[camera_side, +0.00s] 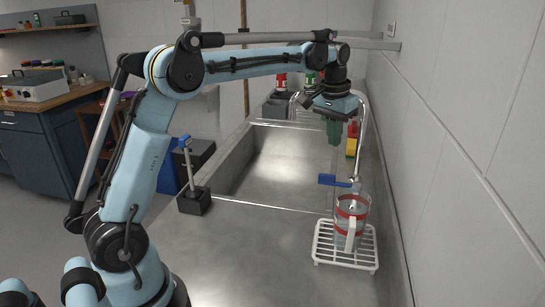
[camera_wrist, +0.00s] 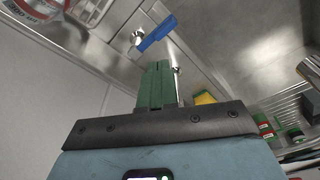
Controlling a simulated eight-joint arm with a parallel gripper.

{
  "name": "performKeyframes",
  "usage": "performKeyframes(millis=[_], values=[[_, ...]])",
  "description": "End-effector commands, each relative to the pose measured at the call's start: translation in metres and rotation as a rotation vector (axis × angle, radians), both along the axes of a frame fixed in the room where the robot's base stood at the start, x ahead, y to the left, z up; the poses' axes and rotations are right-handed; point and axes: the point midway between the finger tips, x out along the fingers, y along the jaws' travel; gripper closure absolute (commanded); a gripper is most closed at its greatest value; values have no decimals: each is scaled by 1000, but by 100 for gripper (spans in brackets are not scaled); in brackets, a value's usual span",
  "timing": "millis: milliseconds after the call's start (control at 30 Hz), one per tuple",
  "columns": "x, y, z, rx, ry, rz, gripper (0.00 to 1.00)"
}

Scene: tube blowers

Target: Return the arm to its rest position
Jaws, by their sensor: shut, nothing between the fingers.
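My gripper (camera_side: 334,132) is at the end of my raised light-blue arm, pointing down above the right side of the steel sink unit. Its green fingers are together and empty; they show in the wrist view (camera_wrist: 156,84). Below them in the side view is a blue tap lever (camera_side: 334,180), which also shows in the wrist view (camera_wrist: 157,34) ahead of the fingertips. The fingers look apart from it. A clear jug with red bands (camera_side: 351,215) stands upright on a white wire rack (camera_side: 345,258). Part of the jug shows at the wrist view's top left corner (camera_wrist: 38,12).
A steel sink basin (camera_side: 285,165) lies left of the gripper. A dark stand with a blue-topped post (camera_side: 193,195) is on its left edge. A white wall (camera_side: 460,150) rises close on the right.

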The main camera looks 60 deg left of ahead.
Motion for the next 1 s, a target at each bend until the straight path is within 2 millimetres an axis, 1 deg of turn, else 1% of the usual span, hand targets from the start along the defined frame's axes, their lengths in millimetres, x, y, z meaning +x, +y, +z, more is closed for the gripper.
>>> performKeyframes(millis=[33, 200, 333, 467, 667, 800, 900, 1000], values=[[-11, -7, 6, 4, -23, -11, 100], [-42, -26, 19, 17, -102, -45, 100], [-69, -40, 22, 26, -162, -70, 100], [-98, -52, 19, 34, -223, -95, 100], [-143, -69, 4, 42, -317, -134, 100], [-172, -78, -14, 47, -381, -159, 100], [-189, -84, -28, 50, -420, -176, 100], [-201, -87, -39, 52, -452, -188, 100]])
